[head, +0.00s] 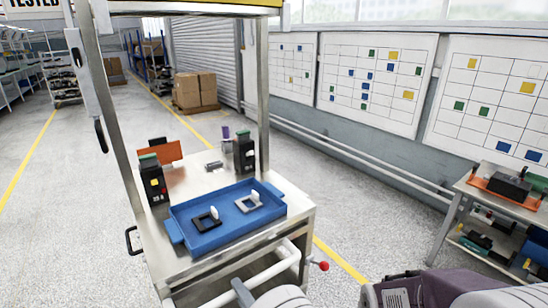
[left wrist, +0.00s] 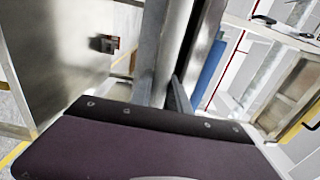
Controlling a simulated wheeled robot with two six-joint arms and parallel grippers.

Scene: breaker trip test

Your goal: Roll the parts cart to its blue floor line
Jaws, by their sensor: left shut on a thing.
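The steel cart (head: 300,214) stands in front of me in the head view, with a tall frame and a white push bar (head: 276,262) on its near side. I see no wheels. My left gripper (head: 243,292) is at the bottom of the head view, shut on the push bar. Its dark body and grey fingers fill the middle of the left wrist view (left wrist: 165,85), beside a steel panel (left wrist: 65,65). The bar between the fingers is hard to make out there. No blue floor line shows. I cannot make out my right gripper's fingers.
A blue tray (head: 225,232) and black breakers (head: 155,180) sit on the cart. A red knob (head: 323,266) sticks out at its near right. A parts table (head: 485,196) stands at the right wall. Yellow floor lines (head: 340,260) run along the aisle. Floor at left is clear.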

